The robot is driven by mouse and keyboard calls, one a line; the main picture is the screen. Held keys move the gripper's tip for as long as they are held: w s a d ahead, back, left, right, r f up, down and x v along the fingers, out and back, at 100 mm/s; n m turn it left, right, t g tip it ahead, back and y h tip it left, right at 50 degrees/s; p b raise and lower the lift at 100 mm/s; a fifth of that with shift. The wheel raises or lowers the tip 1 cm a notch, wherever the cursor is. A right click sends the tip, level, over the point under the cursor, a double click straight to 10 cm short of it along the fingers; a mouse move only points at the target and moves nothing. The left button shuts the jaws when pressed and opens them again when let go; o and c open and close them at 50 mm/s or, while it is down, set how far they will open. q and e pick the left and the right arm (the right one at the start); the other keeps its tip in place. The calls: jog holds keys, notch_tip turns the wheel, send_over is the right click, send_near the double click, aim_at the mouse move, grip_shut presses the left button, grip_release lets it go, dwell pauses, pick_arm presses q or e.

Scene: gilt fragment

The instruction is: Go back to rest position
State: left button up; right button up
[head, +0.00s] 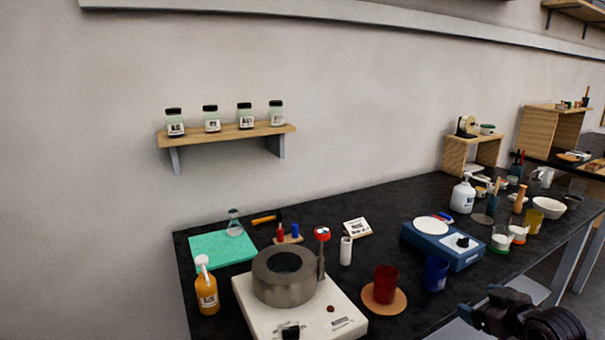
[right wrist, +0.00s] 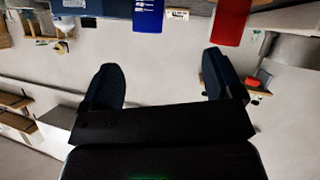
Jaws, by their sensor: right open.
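My right gripper (head: 482,312) is at the lower right of the head view, beside the front edge of the black table (head: 385,265). In the right wrist view its two dark fingers (right wrist: 165,85) stand wide apart with nothing between them. Beyond them that view shows part of a blue cup (right wrist: 148,15) and a red cup (right wrist: 230,20) at the top. My left gripper is in neither view.
A wall shelf (head: 230,135) holds several jars.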

jog(key=s+a+f+m, duration=0.1)
jog(key=s+a+f, duration=0.4)
jog(key=s+f, duration=0.2)
jog(key=s+a+f+m+g+h, duration=0.1)
jog(key=s+a+f, duration=0.4)
jog(key=s, duration=0.5)
jog(key=s+a+f+m, duration=0.1)
jog(key=s+a+f, duration=0.4)
jog(key=s+f, duration=0.3)
jog(key=shift+s+a+f+m+g+h, duration=0.3)
jog(key=shift+s+a+f+h, duration=0.1)
jog(key=shift+s, duration=0.15)
